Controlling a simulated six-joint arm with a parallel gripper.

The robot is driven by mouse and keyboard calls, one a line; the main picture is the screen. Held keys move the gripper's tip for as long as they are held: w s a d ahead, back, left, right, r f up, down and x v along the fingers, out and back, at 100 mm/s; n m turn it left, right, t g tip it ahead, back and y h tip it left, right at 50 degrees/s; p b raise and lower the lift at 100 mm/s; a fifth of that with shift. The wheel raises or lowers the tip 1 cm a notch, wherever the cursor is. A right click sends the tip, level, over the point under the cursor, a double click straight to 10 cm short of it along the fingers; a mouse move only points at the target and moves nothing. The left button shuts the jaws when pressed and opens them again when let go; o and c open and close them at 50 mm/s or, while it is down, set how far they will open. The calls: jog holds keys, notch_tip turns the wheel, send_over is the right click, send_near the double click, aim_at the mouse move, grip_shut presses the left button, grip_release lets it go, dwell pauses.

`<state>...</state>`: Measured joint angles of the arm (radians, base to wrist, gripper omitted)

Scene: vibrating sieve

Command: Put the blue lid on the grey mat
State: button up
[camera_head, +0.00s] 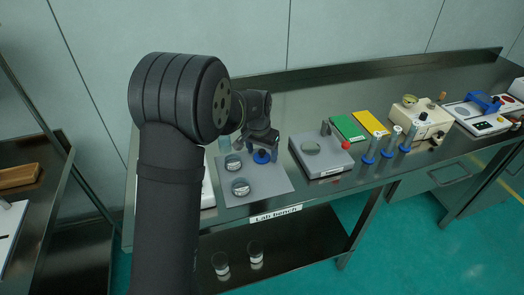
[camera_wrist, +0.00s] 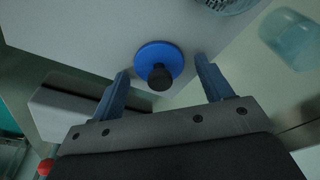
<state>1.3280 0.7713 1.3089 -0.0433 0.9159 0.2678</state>
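The blue lid (camera_head: 261,157) lies near the back right part of the grey mat (camera_head: 265,188), just below my gripper (camera_head: 262,141). In the wrist view the lid (camera_wrist: 171,53) is a round blue disc with a black knob, over the light grey surface (camera_wrist: 90,35). My gripper (camera_wrist: 162,66) is open, with one finger on each side of the lid and a visible gap to the knob. I cannot tell how high the fingertips are above the mat.
Two round glass-like containers (camera_head: 240,187) stand on the mat left of the lid. A grey device with a red knob (camera_head: 319,156) stands close on the right. Blue-based tubes (camera_head: 369,158) and coloured pads (camera_head: 347,127) are farther right.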

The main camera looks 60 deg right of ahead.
aim_at(262, 151)
notch_tip(262, 151, up, 12)
jog(key=a, duration=0.1)
jog(key=shift+a, duration=0.4)
jog(key=shift+r, duration=0.1)
jog(key=f, duration=0.4)
jog(key=d+f, duration=0.1)
jog(key=f, duration=0.7)
jog(key=shift+d, duration=0.35)
notch_tip(262, 151, up, 2)
jog(key=shift+r, duration=0.9)
